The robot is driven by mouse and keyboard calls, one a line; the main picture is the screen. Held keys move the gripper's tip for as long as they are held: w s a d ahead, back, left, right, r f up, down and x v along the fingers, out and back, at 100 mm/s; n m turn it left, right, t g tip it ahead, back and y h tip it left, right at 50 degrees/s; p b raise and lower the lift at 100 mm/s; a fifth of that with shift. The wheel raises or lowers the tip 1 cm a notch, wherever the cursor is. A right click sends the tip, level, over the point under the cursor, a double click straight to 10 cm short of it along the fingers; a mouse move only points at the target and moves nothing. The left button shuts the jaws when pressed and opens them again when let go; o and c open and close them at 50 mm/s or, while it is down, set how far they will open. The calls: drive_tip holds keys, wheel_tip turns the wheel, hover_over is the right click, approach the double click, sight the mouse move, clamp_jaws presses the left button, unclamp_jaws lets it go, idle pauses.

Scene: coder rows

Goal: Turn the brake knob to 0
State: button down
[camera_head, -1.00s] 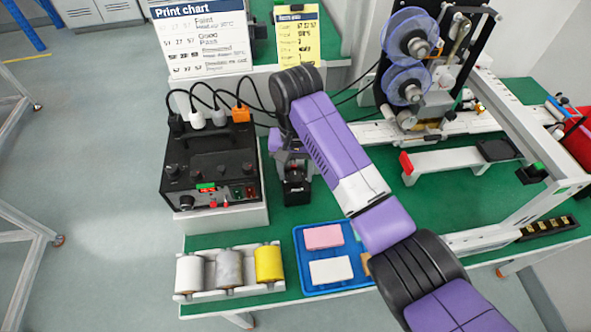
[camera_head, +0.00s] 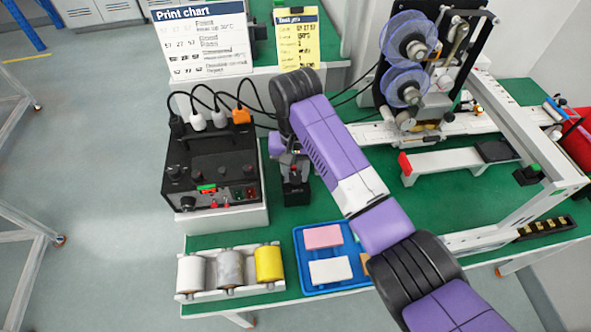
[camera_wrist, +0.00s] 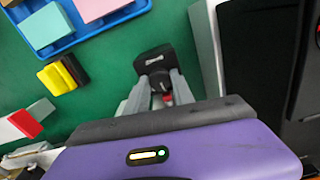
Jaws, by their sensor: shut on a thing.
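The brake knob (camera_wrist: 160,82) is a small dark knob on a black box (camera_wrist: 152,58) in the wrist view. The same black box (camera_head: 297,193) stands on the green table in the head view, right of the control unit. My gripper (camera_wrist: 162,90) is shut on the knob, one grey finger on each side. In the head view my gripper (camera_head: 295,168) points down over the box and hides most of the knob. A white label shows on the box, but its marks are too small to read, and I cannot tell the knob's setting.
A black control unit (camera_head: 212,165) with knobs and cables stands close on the left. A blue tray (camera_head: 305,255) with blocks and several rollers (camera_head: 229,268) lie nearer the front. A printing machine (camera_head: 420,75) stands at the right back. Some green table is clear between them.

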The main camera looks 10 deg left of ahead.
drive_tip(key=n+p, duration=0.2)
drive_tip(key=n, duration=0.2)
drive_tip(key=shift+r, duration=0.2)
drive_tip(key=n+p, duration=0.2)
drive_tip(key=n, duration=0.2)
drive_tip(key=shift+n, duration=0.4)
drive_tip(key=n+p, duration=0.1)
drive_tip(key=n, duration=0.3)
drive_tip(key=shift+f, duration=0.1)
drive_tip(key=shift+a+n, duration=0.1)
drive_tip(key=shift+n, duration=1.8)
drive_tip(key=c, duration=1.1)
unclamp_jaws()
